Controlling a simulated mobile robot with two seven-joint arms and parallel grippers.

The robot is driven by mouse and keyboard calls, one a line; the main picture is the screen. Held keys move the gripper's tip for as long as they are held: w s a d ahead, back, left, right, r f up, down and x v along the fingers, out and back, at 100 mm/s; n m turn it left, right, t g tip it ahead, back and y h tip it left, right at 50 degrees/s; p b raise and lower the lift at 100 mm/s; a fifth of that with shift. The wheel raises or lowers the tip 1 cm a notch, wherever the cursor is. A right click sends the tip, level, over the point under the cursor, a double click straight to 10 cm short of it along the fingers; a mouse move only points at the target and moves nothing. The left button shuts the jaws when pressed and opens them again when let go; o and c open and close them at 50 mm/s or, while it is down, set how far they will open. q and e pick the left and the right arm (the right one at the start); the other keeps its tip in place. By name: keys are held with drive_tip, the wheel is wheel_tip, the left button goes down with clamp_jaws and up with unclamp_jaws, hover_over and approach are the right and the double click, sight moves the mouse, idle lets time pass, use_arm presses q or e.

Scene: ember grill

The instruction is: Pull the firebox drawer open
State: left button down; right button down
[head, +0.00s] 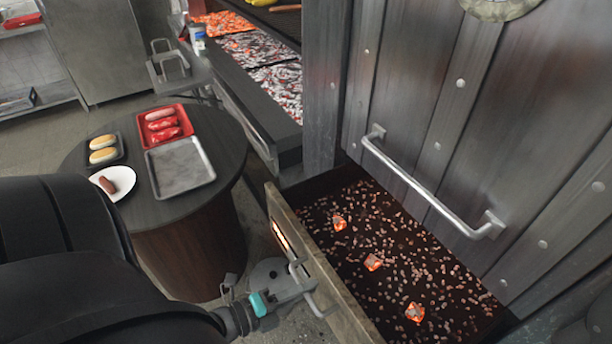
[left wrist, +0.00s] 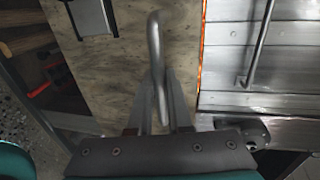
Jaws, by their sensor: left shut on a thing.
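The firebox drawer (head: 313,262) stands open at the lower middle of the head view, pulled out from under the metal grill door. Inside lie dark ash, small bits and several glowing orange embers (head: 372,262). Its front panel also shows in the left wrist view (left wrist: 105,75). The drawer's bar handle (left wrist: 154,50) runs between the fingers of my left gripper (left wrist: 155,115), which is shut on it. In the head view my left gripper (head: 300,289) is at the drawer's outer face, partly hidden by its own wrist. My right gripper does not show.
A round dark table (head: 215,190) stands left of the drawer, with a red tray (head: 187,127) of sausages, a metal tray (head: 180,167), a bun tray and a white plate. The grill door has a long bar handle (head: 425,188). A coal bed (head: 262,70) glows behind.

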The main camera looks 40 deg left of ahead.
use_arm(q)
drive_tip(key=c, duration=0.8)
unclamp_jaws()
drive_tip(key=shift+c, duration=0.2)
drive_tip(key=shift+s, duration=0.1)
drive_tip(key=v, duration=1.5)
